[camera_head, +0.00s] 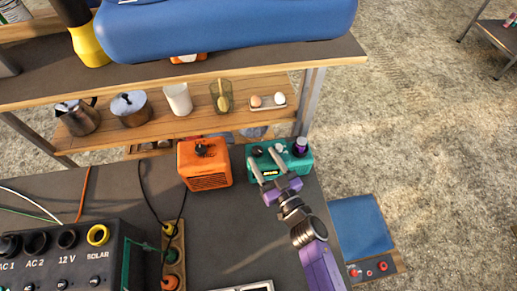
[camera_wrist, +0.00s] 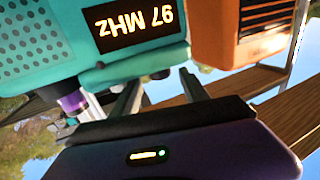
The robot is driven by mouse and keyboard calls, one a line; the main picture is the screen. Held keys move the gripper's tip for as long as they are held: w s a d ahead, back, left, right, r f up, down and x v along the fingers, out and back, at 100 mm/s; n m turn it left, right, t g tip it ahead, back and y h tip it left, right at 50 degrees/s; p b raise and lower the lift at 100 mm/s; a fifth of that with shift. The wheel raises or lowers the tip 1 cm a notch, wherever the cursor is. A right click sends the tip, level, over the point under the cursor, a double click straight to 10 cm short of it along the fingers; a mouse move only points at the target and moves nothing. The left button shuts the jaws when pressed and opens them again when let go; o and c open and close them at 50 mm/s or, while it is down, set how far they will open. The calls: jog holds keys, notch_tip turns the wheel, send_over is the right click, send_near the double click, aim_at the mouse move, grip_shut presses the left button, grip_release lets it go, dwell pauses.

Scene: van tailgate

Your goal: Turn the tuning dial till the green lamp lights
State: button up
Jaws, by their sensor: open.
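A teal radio (camera_head: 305,160) stands at the right end of the dark bench. Its front, with a speaker grille and a lit "97 MHz" display (camera_wrist: 138,20), shows upside down in the wrist view. A purple knob (camera_head: 300,147) stands on its top right; it also shows in the wrist view (camera_wrist: 72,103). A dark knob (camera_head: 257,151) is at its top left. My gripper (camera_head: 263,156) is open, its fingers at the radio's top left and middle. In the wrist view, my gripper (camera_wrist: 160,88) shows nothing clearly between its fingers. I cannot make out a lit green lamp.
An orange box (camera_head: 205,168) with a black top knob stands close left of the radio. A power unit (camera_head: 75,255) and a socket strip (camera_head: 174,250) with cables lie further left. A wooden shelf (camera_head: 150,125) with pots is behind. Bench space in front is partly clear.

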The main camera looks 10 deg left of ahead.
aim_at(260, 154)
jog(key=shift+x, duration=2.05)
grip_shut()
jog(key=shift+f+b, duration=0.1)
jog(key=shift+b, duration=0.3)
